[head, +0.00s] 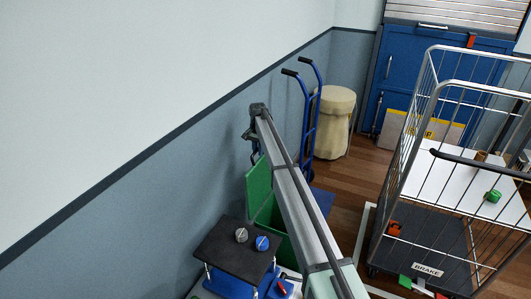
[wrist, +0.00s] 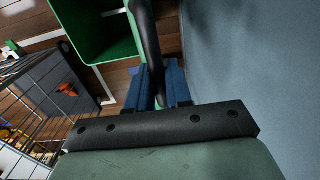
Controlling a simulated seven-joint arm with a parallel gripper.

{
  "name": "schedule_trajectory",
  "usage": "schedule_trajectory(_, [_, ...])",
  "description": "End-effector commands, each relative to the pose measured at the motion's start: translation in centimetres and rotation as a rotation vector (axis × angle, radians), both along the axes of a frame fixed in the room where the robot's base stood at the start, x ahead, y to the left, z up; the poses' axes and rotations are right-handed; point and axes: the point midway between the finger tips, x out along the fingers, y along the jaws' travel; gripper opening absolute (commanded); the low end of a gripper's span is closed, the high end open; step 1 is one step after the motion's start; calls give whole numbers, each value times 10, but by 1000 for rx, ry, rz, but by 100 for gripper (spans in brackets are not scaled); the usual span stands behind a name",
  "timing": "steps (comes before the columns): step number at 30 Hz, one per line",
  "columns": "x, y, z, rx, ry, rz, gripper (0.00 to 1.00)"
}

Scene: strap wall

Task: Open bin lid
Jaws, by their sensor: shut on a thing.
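The green bin (head: 276,226) stands low by the wall, partly behind my arm in the head view. Its lid (head: 258,188) is raised, standing steeply on the wall side, and the bin's mouth is open. In the wrist view the open green bin (wrist: 103,32) shows at the upper left, its inside visible. My gripper (head: 253,152) is at the top edge of the raised lid, close to the wall. In the wrist view its blue fingers (wrist: 158,88) are close together, with a black bar between or in front of them. The exact grip point is hard to see.
A blue hand truck (head: 308,125) and a beige drum (head: 335,120) stand beyond the bin. A black-topped stand (head: 225,247) with two knobs is in front of it. A wire roll cage (head: 450,170) is at the right. The wall lies close on the left.

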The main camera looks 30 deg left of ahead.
Motion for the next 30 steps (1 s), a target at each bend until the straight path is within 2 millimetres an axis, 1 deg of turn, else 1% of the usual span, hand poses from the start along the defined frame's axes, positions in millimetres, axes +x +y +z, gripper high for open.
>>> schedule_trajectory(1, [1,4,0,1,-1,-1,0])
schedule_trajectory(5, [1,8,-1,1,-1,-1,0])
schedule_trajectory(16, [0,8,-1,1,-1,0,0])
schedule_trajectory(17, [0,8,-1,1,-1,0,21])
schedule_trajectory(21, [0,8,-1,1,-1,0,35])
schedule_trajectory(30, [0,8,1,1,-1,0,35])
